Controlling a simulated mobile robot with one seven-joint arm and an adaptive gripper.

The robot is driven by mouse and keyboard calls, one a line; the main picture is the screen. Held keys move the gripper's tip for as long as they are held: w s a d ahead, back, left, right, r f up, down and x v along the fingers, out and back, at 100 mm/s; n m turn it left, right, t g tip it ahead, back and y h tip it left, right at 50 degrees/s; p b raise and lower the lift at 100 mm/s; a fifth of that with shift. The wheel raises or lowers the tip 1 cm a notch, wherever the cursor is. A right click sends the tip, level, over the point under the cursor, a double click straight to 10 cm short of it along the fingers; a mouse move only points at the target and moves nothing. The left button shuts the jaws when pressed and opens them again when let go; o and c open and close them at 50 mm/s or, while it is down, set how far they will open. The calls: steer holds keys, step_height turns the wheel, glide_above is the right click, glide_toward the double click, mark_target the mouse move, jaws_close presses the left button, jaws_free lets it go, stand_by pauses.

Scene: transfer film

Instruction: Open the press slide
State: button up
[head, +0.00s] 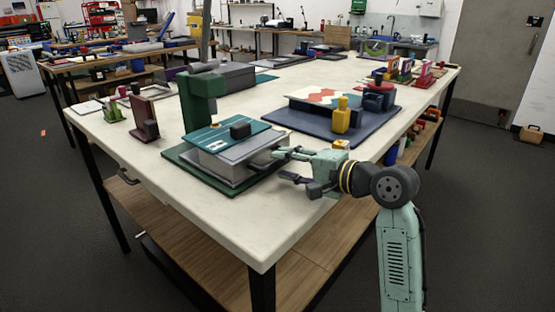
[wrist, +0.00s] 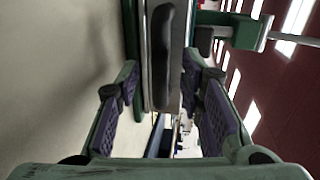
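The press has a green column (head: 199,97) and a green base plate (head: 187,170). A light grey slide (head: 222,166) sits on the base, below a teal plate (head: 213,140) with a black block on it. A dark bar handle (wrist: 163,55) is on the slide's near face in the wrist view, and its end shows beside my fingers in the head view (head: 262,166). My gripper (head: 277,166) is open at the slide's right side. In the wrist view the purple-padded fingers (wrist: 160,85) stand on both sides of the handle, with visible gaps. Contact is not seen.
A navy board (head: 300,124) with a patterned sheet, a yellow piece (head: 341,118) and a dark blue piece lies behind my gripper. A brown-red stand (head: 144,119) and a small green holder (head: 111,112) are left of the press. The tabletop in front of the press is clear.

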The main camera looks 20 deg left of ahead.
mark_target(280, 164)
steer(key=shift+x, duration=1.5)
steer(key=shift+c, duration=0.2)
jaws_close()
